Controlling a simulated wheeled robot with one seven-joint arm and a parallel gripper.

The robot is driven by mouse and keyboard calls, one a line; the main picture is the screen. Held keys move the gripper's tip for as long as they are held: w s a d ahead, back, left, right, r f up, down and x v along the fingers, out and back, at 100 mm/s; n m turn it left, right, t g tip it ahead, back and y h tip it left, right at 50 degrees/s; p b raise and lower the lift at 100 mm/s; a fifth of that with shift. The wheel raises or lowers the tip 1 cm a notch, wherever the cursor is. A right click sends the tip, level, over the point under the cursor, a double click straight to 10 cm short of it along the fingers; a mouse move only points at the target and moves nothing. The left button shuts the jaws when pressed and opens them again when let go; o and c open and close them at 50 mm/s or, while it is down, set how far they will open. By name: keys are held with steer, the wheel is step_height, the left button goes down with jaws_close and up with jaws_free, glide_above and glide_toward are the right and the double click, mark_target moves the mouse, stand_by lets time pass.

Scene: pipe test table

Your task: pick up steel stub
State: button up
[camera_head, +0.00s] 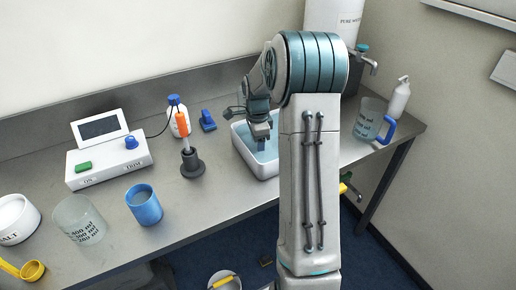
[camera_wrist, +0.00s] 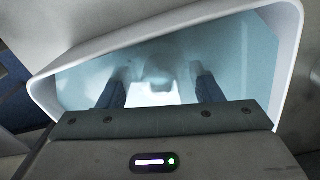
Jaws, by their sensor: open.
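My gripper (camera_head: 262,136) points down into a white basin (camera_head: 238,142) of pale blue water on the table. In the wrist view the two dark fingers of my gripper (camera_wrist: 158,84) are spread apart, with their tips inside the basin (camera_wrist: 288,62). A blurred greyish shape (camera_wrist: 158,76) shows between and just beyond the fingertips. It may be the steel stub, but I cannot tell for sure, nor whether a finger touches it. In the head view my arm and gripper cover part of the basin, and no stub can be made out there.
An orange-handled tool (camera_head: 183,124) in a dark stand, a blue clip-like object (camera_head: 208,121) and a white bottle (camera_head: 178,114) stand left of the basin. A control box (camera_head: 110,160), blue cup (camera_head: 144,205) and clear beaker (camera_head: 80,220) are farther left. A blue-handled jug (camera_head: 370,120) stands right.

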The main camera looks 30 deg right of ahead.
steer(key=c, duration=1.2)
steer(key=shift+o, duration=0.2)
steer(key=shift+r, duration=0.15)
